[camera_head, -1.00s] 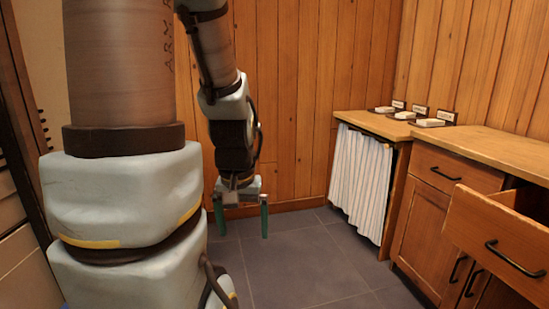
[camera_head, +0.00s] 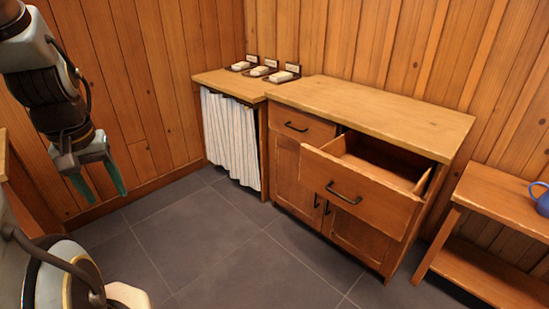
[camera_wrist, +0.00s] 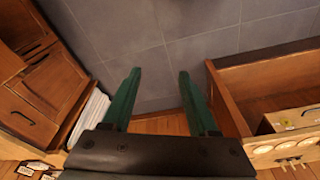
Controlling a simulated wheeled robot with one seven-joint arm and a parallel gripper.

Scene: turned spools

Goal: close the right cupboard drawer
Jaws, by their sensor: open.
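The right cupboard drawer (camera_head: 365,194) is pulled well out of the wooden cupboard (camera_head: 350,245) in the head view. Its front has a dark bar handle (camera_head: 343,193), and the visible inside looks empty. My gripper (camera_head: 101,193) is at the left of the head view, well apart from the drawer, with its green fingers pointing down. In the wrist view my gripper (camera_wrist: 160,73) has its two fingers apart with nothing between them. The left drawer (camera_head: 303,127) is shut.
A striped curtain (camera_head: 231,138) hangs under the lower counter, where soap-like blocks (camera_head: 260,71) sit on dark holders. A low wooden bench (camera_head: 500,205) with a blue mug (camera_head: 542,198) stands right of the cupboard. Grey floor (camera_head: 235,265) lies clear in front.

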